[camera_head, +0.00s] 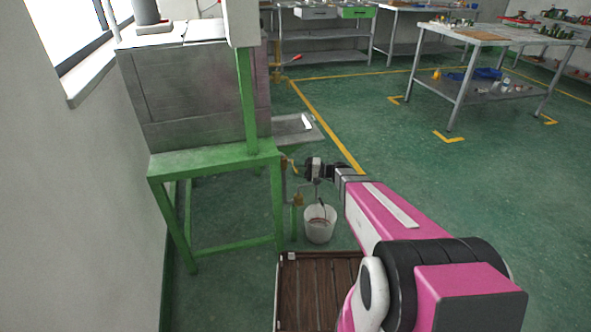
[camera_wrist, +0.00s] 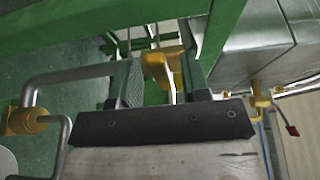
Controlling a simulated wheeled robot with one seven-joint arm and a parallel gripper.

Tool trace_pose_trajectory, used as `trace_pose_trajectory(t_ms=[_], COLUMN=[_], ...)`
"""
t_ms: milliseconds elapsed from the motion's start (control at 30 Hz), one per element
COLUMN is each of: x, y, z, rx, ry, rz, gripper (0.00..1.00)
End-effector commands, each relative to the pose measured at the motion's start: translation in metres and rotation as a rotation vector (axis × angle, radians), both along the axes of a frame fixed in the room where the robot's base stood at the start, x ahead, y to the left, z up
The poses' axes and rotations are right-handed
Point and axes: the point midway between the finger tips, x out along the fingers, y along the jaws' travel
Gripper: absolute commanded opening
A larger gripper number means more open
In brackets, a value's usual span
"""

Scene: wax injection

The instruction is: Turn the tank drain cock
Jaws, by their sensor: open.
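A yellow-brass cock (camera_head: 287,162) sticks out at the near right leg of the green tank stand. In the wrist view the yellow fitting (camera_wrist: 157,68) shows between the two fingers of my gripper (camera_wrist: 160,82). The fingers stand apart on either side of it; I cannot tell whether either one touches it. In the head view my gripper (camera_head: 301,167) is level with the cock and just to its right.
The grey tank (camera_head: 190,95) stands on the green frame (camera_head: 215,160). A white bucket (camera_head: 319,224) is on the floor below my gripper. Another brass valve (camera_head: 297,199) sits on the lower pipe. A wooden slatted pallet (camera_head: 310,290) lies in front.

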Motion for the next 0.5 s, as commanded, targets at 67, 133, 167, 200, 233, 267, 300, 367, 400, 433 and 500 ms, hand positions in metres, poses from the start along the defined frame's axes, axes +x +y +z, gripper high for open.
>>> trace_pose_trajectory(t_ms=[67,133,167,200,233,267,300,367,400,433,500], x=[0.0006,0.0010,0.0010,0.0011,0.0013,0.0013,0.0012,0.0013,0.0012,0.0012,0.0012], y=[0.0066,0.0094,0.0100,0.0108,0.0111,0.0113,0.0113,0.0112,0.0112,0.0112,0.0111], z=[0.0000,0.0000,0.0000,0.0000,0.0000,0.0000,0.0000,0.0000,0.0000,0.0000,0.0001], rx=[0.000,0.000,0.000,0.000,0.000,0.000,0.000,0.000,0.000,0.000,0.000], ry=[0.000,0.000,0.000,0.000,0.000,0.000,0.000,0.000,0.000,0.000,0.000], rz=[0.001,0.001,0.001,0.000,0.000,0.000,0.000,0.000,0.000,0.000,0.000], gripper=[0.43,0.43,0.43,0.43,0.43,0.43,0.43,0.43,0.43,0.43,0.26])
